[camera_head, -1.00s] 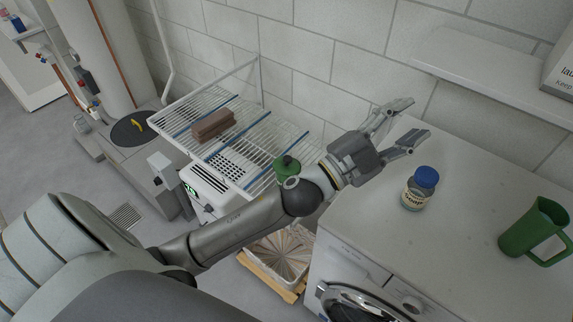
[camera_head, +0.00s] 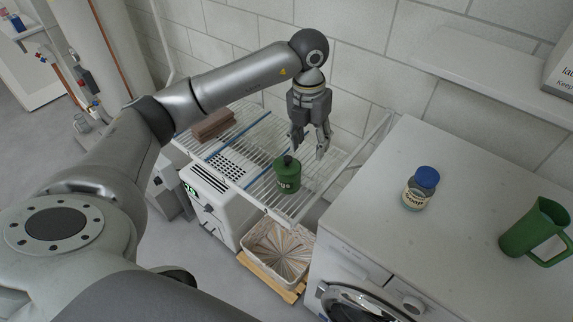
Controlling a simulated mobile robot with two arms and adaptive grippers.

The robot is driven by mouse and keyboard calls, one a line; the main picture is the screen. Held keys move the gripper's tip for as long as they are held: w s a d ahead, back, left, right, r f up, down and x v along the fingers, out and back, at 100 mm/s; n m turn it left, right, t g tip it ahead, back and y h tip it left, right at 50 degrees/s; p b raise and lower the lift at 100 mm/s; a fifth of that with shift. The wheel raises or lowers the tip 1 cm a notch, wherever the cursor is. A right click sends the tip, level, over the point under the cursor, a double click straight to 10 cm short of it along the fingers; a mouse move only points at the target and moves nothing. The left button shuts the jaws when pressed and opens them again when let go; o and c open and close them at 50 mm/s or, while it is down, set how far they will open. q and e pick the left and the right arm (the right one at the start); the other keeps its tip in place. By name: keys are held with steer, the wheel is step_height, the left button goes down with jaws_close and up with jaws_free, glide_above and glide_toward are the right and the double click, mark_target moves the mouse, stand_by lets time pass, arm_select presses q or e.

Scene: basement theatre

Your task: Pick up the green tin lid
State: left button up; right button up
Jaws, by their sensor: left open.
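A green tin (camera_head: 287,182) with pale lettering stands upright on the white wire rack, near its front right corner. Its green lid (camera_head: 287,164) is on top, with a dark knob in the middle. My left gripper (camera_head: 309,152) points down over the rack, open and empty, a little behind and to the right of the tin. It appears apart from the lid. My right gripper is not in view.
The wire rack (camera_head: 262,199) also bears a brown block (camera_head: 213,125). A blue-lidded jar (camera_head: 420,188) and a green jug (camera_head: 534,232) stand on the white washing machine (camera_head: 463,222) at right. A basket (camera_head: 277,253) sits below the rack.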

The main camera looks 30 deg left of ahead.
arm_select(q)
steer(key=a+r+n+y, duration=0.1)
steer(key=a+r+y, duration=0.1)
steer(key=a, duration=0.3)
steer(key=p, duration=0.1)
glide_above(288, 158)
steer(key=f, duration=0.4)
steer(key=shift+s+d+f, duration=0.2)
steer(key=shift+f, duration=0.55)
step_height(288, 158, down, 5)
steer(key=shift+w+a+r+p, duration=0.1)
steer(key=shift+a+p, duration=0.05)
steer(key=shift+p, duration=1.1)
steer(key=shift+f, duration=0.35)
steer(key=shift+c, duration=0.4)
steer(key=c, duration=0.9)
steer(key=shift+c, duration=0.2)
